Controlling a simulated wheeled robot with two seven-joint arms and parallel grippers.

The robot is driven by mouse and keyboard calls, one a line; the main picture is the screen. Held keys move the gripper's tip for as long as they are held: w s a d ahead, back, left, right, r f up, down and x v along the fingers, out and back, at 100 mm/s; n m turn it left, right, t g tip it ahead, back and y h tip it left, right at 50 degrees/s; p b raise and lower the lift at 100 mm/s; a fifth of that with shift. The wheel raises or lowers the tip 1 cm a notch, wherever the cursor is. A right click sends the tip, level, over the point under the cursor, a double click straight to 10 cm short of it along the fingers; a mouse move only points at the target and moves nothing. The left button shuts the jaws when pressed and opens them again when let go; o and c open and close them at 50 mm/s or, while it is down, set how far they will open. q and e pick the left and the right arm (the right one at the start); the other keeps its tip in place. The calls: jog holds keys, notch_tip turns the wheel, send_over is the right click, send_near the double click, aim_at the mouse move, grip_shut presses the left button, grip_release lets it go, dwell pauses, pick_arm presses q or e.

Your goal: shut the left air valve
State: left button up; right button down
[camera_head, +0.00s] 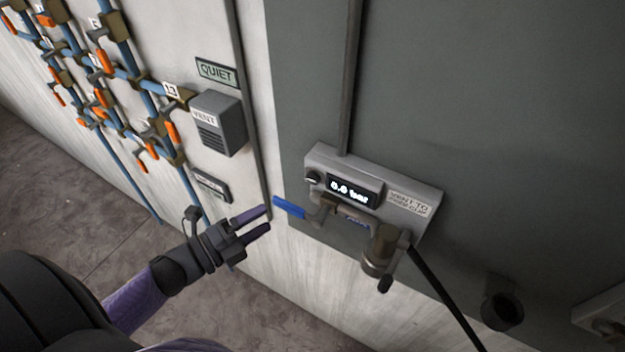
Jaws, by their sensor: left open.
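A blue lever handle (290,207) sticks out to the left from a brass valve (325,206) under a grey gauge box (420,198). The box's display (350,188) reads 0.0 bar. My left gripper (269,218) is open, its two purple-grey fingers pointing right. Its upper fingertip is close to the left end of the blue handle; I cannot tell if they touch. No finger is seen closed around the handle. My right gripper is not in view.
A grey VENT box (217,123) and a QUIET sign (216,71) are on the wall above my left gripper. Blue pipes with several orange-handled valves (104,61) fill the upper left. A black hose (446,297) runs down from a fitting (382,252) under the gauge box.

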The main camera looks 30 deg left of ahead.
aim_at(284, 208)
pick_arm(q)
jog(key=x, duration=0.8)
jog(key=shift+w+f, duration=0.1)
grip_shut()
dwell(1.1)
